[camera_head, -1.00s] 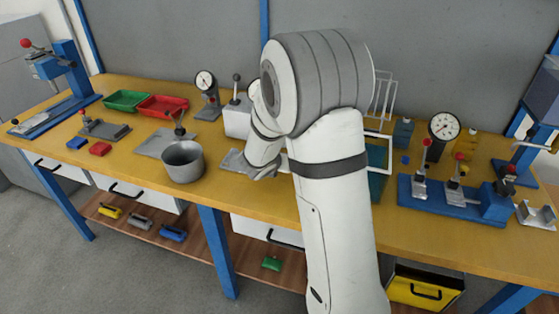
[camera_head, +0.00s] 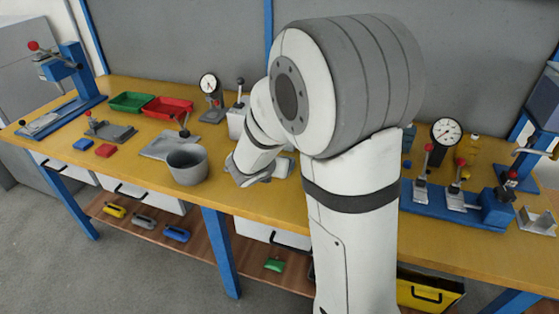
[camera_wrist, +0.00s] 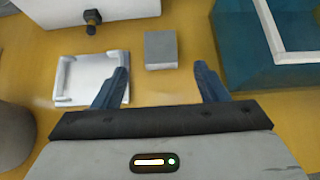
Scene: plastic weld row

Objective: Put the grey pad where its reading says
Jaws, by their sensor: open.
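A small grey block (camera_wrist: 161,50), which looks like the grey pad, lies on the yellow bench top in the wrist view. My gripper (camera_wrist: 160,86) is open and empty. Its two blue fingers point toward the pad, one to each side, with the pad a little beyond their tips. I cannot tell the height of the fingers above the bench. In the head view my arm hides the pad, and no reading on it is legible. A dial gauge (camera_head: 209,84) stands at the back of the bench, and a larger one (camera_head: 446,131) stands on the right.
A white bracket-like fixture (camera_wrist: 68,80) lies left of the pad. A white box with a black knob (camera_wrist: 100,8) is behind it. A teal tray (camera_wrist: 235,50) is close on the right. A grey pot (camera_head: 187,167), green tray (camera_head: 130,102) and red tray (camera_head: 167,107) stand further left.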

